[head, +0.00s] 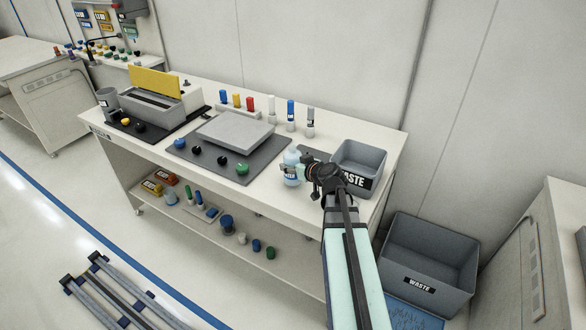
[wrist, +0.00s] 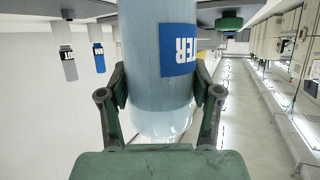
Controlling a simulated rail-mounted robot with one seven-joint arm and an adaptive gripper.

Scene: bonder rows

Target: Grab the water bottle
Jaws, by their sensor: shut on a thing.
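The water bottle (head: 291,167) is pale blue and clear with a blue label. It is upright at the front edge of the white workbench (head: 377,140) in the head view, left of the grey waste bin. My gripper (head: 296,170) reaches it from the right. In the wrist view the bottle (wrist: 155,65) fills the middle, with part of its label lettering upside down. The dark green fingers of my gripper (wrist: 160,100) are closed on both its sides. Whether its base touches the bench is not clear.
A grey waste bin (head: 345,158) stands on the bench right of the bottle. A grey plate device (head: 235,132) on a dark mat is to the left. Several small bottles (head: 291,115) stand behind. A larger waste bin (head: 425,262) is on the floor at right.

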